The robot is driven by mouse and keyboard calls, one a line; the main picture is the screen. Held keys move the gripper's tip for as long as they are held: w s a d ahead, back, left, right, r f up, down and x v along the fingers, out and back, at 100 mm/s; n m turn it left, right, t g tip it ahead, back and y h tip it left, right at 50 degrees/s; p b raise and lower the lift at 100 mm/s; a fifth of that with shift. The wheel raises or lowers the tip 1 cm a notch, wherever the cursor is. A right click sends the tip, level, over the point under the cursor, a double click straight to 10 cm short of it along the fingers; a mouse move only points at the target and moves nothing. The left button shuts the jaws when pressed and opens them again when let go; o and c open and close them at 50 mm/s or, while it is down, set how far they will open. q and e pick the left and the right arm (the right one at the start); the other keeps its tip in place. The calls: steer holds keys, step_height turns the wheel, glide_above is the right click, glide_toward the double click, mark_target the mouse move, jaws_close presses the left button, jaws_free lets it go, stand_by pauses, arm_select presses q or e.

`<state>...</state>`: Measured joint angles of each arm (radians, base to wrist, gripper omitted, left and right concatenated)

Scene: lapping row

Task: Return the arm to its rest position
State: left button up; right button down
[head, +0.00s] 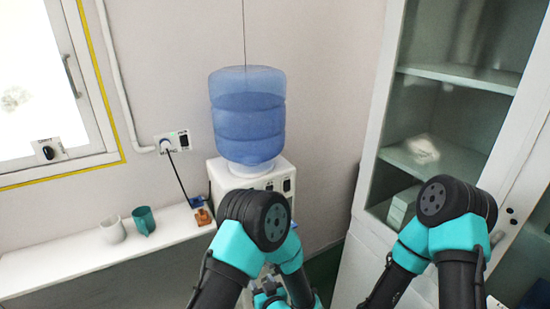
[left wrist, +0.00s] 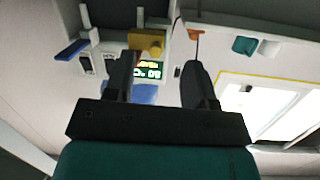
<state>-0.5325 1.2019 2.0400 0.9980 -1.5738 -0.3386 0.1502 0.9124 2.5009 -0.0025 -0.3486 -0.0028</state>
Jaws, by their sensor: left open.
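My left arm is bent in the lower middle of the head view, and its teal-and-black gripper (head: 270,296) shows low down near the bottom edge, partly hidden by the arm. In the left wrist view my left gripper (left wrist: 158,72) is open, its two dark fingers apart with nothing held between them. My right arm is bent at the lower right in front of the cabinet; its gripper is not in view.
A water dispenser (head: 227,180) with a blue bottle (head: 248,115) stands behind my left arm. A white cup (head: 112,229) and a teal cup (head: 144,220) stand on the white counter (head: 75,262). A glass-fronted cabinet (head: 375,120) is at the right.

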arm_select(q)
steer(key=a+f+g+h, duration=0.4)
steer(key=a+f, duration=0.2)
steer(key=a, duration=0.2)
steer(key=s+a+f+m+g+h, duration=0.1)
steer(key=s+a+f+g+h, duration=0.1)
steer(key=s, duration=0.7)
steer(key=s+a+f+g+h, duration=0.3)
steer(key=s+a+g+h, duration=0.1)
steer(key=s+a+g, duration=0.3)
steer(key=shift+s+a+f+m, duration=0.2)
steer(key=shift+s+a+m, duration=0.3)
steer(key=shift+s, duration=0.7)
